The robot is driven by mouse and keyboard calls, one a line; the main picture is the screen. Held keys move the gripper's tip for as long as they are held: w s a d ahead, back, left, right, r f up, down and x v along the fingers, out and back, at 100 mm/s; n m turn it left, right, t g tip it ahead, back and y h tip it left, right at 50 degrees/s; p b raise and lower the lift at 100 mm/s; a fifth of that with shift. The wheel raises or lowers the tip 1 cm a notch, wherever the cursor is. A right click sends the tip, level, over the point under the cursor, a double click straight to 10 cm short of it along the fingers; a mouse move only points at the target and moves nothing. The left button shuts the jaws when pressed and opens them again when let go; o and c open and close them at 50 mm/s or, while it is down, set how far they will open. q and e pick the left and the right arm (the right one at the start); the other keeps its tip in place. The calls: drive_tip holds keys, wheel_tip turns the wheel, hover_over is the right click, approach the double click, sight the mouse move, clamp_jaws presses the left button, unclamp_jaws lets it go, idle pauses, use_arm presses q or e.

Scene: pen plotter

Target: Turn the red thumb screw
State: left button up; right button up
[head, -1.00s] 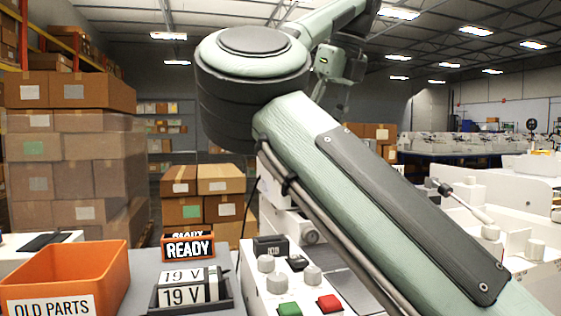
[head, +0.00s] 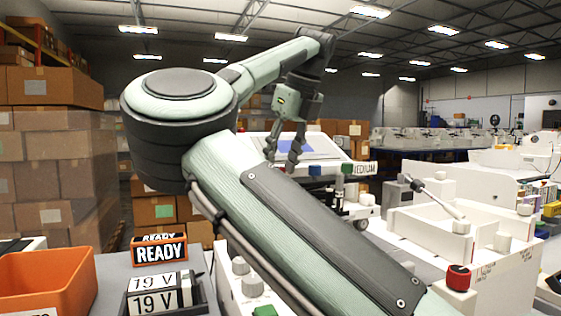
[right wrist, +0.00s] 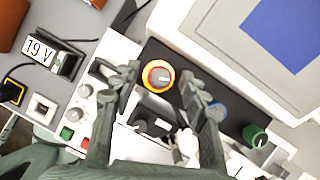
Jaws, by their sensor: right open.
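In the right wrist view a round knob with a red and yellow rim and a pale slotted centre (right wrist: 158,77) sits on a dark strip. It looks like the red thumb screw. My right gripper (right wrist: 161,82) is open, with one finger on each side of this knob in the picture. I cannot tell its height above it. In the head view my right gripper (head: 282,159) points down in front of a white machine with a screen. The red-rimmed knob cannot be made out there. Another red knob with a dark top (head: 458,277) stands on a white block at lower right. My left gripper is not in view.
A blue knob (right wrist: 217,111) and a green knob (right wrist: 255,135) sit along the same strip. A panel with a green button (right wrist: 67,133) and a red button lies to the left. An orange bin (head: 45,283) and a READY sign (head: 160,250) stand at lower left.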

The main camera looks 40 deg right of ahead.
drive_tip(key=shift+c, duration=1.4)
drive_tip(key=c, duration=0.7)
clamp_jaws()
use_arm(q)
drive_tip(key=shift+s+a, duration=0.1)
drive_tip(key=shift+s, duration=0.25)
